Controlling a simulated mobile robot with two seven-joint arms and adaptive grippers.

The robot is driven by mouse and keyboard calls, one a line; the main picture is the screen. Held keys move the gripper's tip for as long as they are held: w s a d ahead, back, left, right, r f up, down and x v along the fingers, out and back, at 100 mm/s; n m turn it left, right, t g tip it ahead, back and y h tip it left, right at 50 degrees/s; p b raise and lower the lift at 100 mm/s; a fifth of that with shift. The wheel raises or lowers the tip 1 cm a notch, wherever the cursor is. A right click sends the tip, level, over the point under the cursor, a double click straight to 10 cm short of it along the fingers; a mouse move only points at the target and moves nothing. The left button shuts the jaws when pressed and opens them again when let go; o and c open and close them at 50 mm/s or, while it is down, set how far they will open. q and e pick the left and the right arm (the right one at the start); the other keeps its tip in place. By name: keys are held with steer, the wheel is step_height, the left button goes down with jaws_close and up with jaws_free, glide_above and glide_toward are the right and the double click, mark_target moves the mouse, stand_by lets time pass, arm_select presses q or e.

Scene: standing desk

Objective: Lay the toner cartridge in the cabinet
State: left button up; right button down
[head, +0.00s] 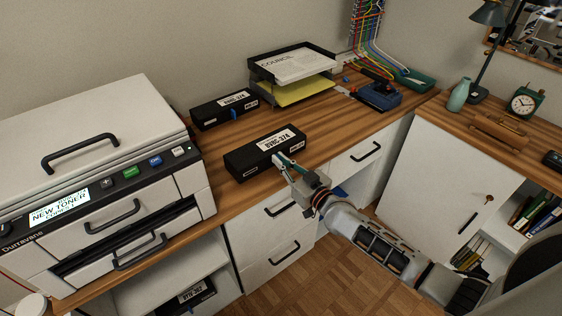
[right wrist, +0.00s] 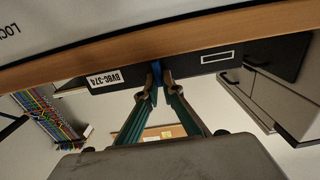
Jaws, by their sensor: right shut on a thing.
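A black toner cartridge (head: 250,156) with a white label is at the front edge of the desk. My right gripper (head: 281,163) is shut on the small blue tab on its front side. In the right wrist view, the fingers (right wrist: 160,82) pinch this tab on the cartridge (right wrist: 195,68). I cannot tell whether the cartridge rests on the wood or hangs just above it. My left gripper is not in view.
A second black cartridge (head: 210,112) with a blue tab lies behind, near the wall. The printer (head: 95,130) stands at the left. A paper tray (head: 328,66), a blue-black tool (head: 378,97) and colourful cables are farther back. Drawers (head: 268,225) below the desk are shut.

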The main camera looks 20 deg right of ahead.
steer(key=c, duration=2.2)
jaws_free()
steer(key=shift+f, duration=0.1)
steer(key=shift+r, duration=0.2)
steer(key=p+v, duration=0.1)
steer(key=v, duration=1.1)
steer(key=s+a+f+g+h, duration=0.1)
steer(key=s+f+g, duration=0.1)
steer(key=s+f, duration=0.3)
steer(key=s+a+f+g+h, duration=0.1)
steer(key=s+f+g, duration=0.1)
steer(key=s+f, duration=0.4)
steer(key=s+a+f+g+h, duration=0.1)
steer(key=s+f, duration=0.4)
steer(key=s, duration=0.6)
steer(key=shift+a+f+g+h, duration=0.15)
steer(key=shift+a+g+h, duration=0.15)
steer(key=shift+g, duration=0.4)
